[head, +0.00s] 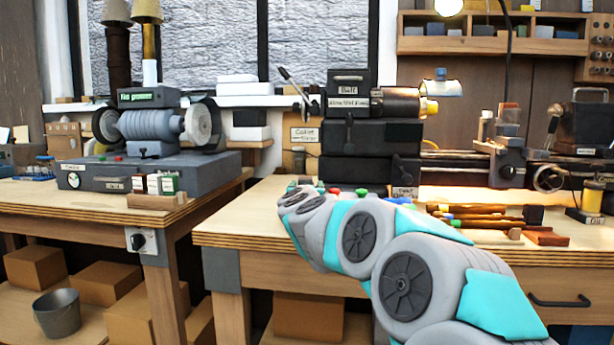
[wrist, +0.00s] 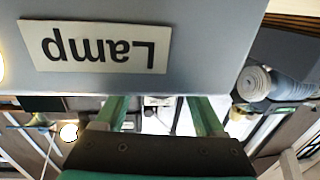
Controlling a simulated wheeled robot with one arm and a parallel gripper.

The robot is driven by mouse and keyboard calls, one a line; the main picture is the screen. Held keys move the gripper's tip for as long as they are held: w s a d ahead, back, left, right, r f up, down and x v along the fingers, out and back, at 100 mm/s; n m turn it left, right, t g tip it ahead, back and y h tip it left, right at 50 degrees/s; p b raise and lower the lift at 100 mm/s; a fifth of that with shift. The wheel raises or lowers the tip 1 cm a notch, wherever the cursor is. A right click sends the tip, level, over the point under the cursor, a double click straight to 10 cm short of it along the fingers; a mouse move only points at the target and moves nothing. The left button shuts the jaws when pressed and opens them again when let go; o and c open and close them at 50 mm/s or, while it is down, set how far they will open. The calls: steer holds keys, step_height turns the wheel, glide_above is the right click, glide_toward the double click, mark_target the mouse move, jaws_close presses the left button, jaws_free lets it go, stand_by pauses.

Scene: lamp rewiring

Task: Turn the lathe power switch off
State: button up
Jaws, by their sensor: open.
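The lathe (head: 370,137) stands on the right bench in the head view, with a black headstock, a chuck (head: 428,106) and a bed running right to a tailstock (head: 507,160). Small red (head: 333,191) and green (head: 362,192) button-like parts show low at its front, partly behind my arm. I cannot tell which part is its power switch. My gripper is hidden behind my arm in the head view. In the wrist view my gripper (wrist: 157,115) is open, its two green fingers apart with nothing between them. A grey surface with an upside-down "Lamp" label (wrist: 95,45) is close before it.
A bench grinder (head: 150,125) sits on a grey base on the left bench (head: 100,205). A switch with a black knob (head: 138,241) is on that bench's leg. Wooden-handled tools (head: 480,215) lie on the right bench. Cardboard boxes (head: 38,268) and a bucket (head: 59,312) are below left.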

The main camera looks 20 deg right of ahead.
steer(key=m+g+h+p, duration=0.1)
steer(key=m+g+h, duration=0.1)
steer(key=h, duration=0.1)
steer(key=shift+w+a, duration=0.1)
steer(key=shift+a, duration=0.05)
steer(key=shift+f+m+g+h, duration=0.1)
steer(key=shift+m+g+h, duration=0.6)
steer(key=shift+m+h, duration=0.2)
steer(key=shift+f+m+g+h+b, duration=0.1)
steer(key=shift+m+g+h+b, duration=0.2)
steer(key=shift+m+g+h, duration=0.5)
steer(key=shift+m+g+h+b, duration=0.55)
steer(key=shift+m+g, duration=0.25)
steer(key=shift+g, duration=0.5)
steer(key=shift+g+h, duration=0.25)
steer(key=shift+g, duration=0.05)
